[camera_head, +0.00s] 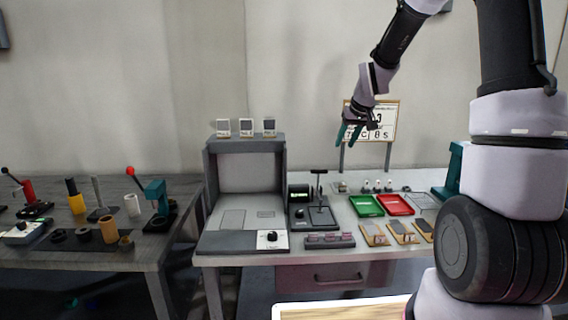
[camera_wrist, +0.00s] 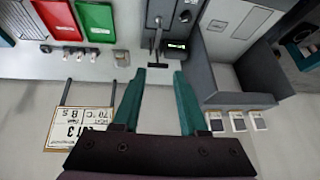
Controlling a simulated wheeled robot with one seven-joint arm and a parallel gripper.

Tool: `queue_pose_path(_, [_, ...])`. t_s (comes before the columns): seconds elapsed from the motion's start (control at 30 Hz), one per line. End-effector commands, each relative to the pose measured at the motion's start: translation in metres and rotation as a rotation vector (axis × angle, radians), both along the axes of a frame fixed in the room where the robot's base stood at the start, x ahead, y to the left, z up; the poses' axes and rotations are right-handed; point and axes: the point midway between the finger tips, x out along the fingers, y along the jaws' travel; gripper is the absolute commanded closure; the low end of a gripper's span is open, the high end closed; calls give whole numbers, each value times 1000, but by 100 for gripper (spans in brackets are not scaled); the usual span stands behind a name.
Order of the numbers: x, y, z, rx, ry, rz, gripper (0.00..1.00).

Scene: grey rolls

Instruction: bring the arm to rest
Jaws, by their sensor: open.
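My gripper (camera_head: 350,133) is raised in the air above the back part of the right table (camera_head: 300,257), in front of the framed sign (camera_head: 386,120). Its two green fingers are apart with nothing between them. In the wrist view the gripper (camera_wrist: 163,72) is also open and empty, with its fingertips over the table's back edge area. My arm comes down from the upper right in the head view.
The right table holds a grey booth (camera_head: 246,185), a black press-like device (camera_head: 312,212), a green tray (camera_head: 366,205) and a red tray (camera_head: 395,204). A dark left table (camera_head: 60,248) carries several tools. The air around my gripper is free.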

Motion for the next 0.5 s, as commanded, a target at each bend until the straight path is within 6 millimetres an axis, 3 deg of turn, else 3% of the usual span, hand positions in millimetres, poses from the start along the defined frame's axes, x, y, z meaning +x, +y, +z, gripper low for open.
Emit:
queue_pose_path(0.03, [-18,-1,25,-4,-12,-21,58])
queue_pose_path(0.2, [-82,-3,80,18,-19,-104,58])
queue_pose_path(0.5, [-207,-6,142,121,-38,-250,58])
